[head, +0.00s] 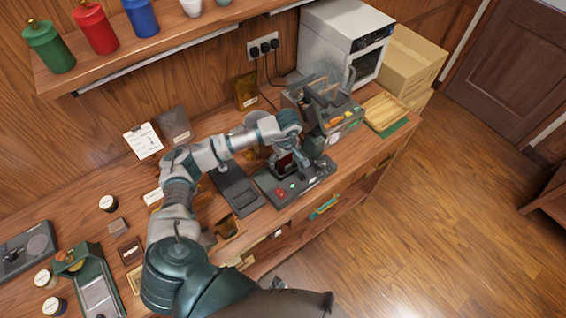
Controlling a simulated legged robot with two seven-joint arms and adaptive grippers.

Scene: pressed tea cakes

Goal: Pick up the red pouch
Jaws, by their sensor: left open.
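A small dark red thing (284,162), which looks like the red pouch, stands at the back of a dark panel (268,187) with small red and green buttons. It is partly hidden by my left gripper. My left arm reaches in from the lower left and bends down over the counter. My left gripper (291,163) is open around or right beside the red thing; I cannot tell whether its fingers touch it. My right gripper is not in view.
A dark flat scale-like plate (238,190) lies left of the panel. A grey machine (325,108) stands close on the right, with a wooden board (385,110) beyond. A white oven (340,45) is behind. A shelf (170,42) with canisters overhangs the back left.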

